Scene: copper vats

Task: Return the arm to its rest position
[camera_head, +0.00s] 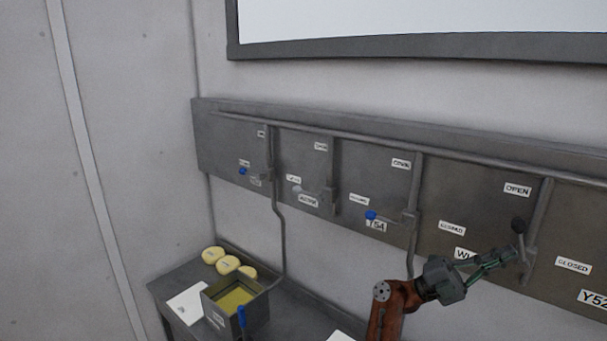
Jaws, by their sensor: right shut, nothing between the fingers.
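My right arm (388,308), orange with a dark wrist, rises from the bottom edge right of the middle. Its right gripper (512,256) points right and is shut with nothing in it. The fingertips are close to the black-handled lever (518,227) on the wall panel; I cannot tell whether they touch it. My left gripper is not in view.
The grey panel (225,145) carries pipes, labels and more levers: two blue-handled (371,216) (243,171) and one pale (299,190). Below, a dark table (172,285) holds a box of yellow contents (250,316), three yellow rounds (228,265) and a white sheet (187,304).

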